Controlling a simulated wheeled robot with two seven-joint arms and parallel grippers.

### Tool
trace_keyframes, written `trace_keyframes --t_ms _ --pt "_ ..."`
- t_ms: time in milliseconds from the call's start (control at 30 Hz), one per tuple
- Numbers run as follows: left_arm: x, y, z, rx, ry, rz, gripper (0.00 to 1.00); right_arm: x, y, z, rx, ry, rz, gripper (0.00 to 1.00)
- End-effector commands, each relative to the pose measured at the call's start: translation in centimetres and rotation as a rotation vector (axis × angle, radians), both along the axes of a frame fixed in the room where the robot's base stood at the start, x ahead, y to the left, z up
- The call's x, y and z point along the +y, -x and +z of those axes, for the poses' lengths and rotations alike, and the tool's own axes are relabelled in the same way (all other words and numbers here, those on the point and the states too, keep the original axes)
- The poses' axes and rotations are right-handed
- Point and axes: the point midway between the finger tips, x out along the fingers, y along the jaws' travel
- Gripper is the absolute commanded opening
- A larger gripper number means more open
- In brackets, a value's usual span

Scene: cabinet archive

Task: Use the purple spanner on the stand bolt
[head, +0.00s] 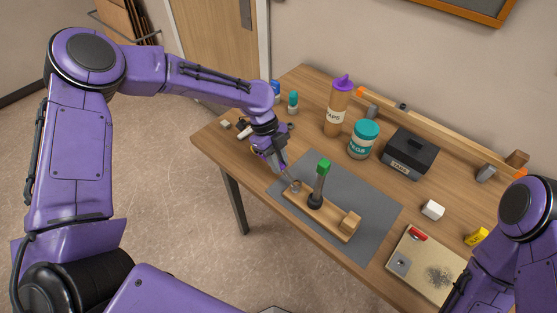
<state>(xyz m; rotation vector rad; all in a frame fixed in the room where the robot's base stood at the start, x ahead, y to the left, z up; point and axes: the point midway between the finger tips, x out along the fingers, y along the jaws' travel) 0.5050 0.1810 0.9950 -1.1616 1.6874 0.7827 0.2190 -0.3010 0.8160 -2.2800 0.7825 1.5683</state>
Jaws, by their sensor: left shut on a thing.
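The wooden stand (330,220) lies on a grey mat (372,200) on the table. A dark post with a green top (323,166) rises from its middle, and a wooden block sits at its right end. My left gripper (284,172) points down at the stand's left end, shut on a slim tool, seemingly the purple spanner (288,178). The tool is small and mostly hidden by the fingers. The bolt at the stand's left end (296,187) is too small to show clearly. I cannot tell whether the tool touches it. My right gripper is outside the view.
An orange bottle (337,112), a teal-lidded jar (363,140) and a black box (409,153) stand behind the mat. A white block (433,210), a yellow block (476,237) and a pale tray (408,282) are at the right. Small items lie at the table's left end.

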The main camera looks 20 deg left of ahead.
Motion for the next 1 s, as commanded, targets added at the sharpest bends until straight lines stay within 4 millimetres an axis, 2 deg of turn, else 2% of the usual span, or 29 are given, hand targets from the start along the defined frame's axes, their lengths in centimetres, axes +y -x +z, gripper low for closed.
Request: trace_keyframes --t_ms 567,1000 --pt "0.0 0.1 0.0 -0.003 0.001 0.000 0.00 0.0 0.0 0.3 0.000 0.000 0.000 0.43" --pt "0.0 0.0 -1.1 -0.003 0.001 0.000 0.00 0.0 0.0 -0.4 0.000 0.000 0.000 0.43"
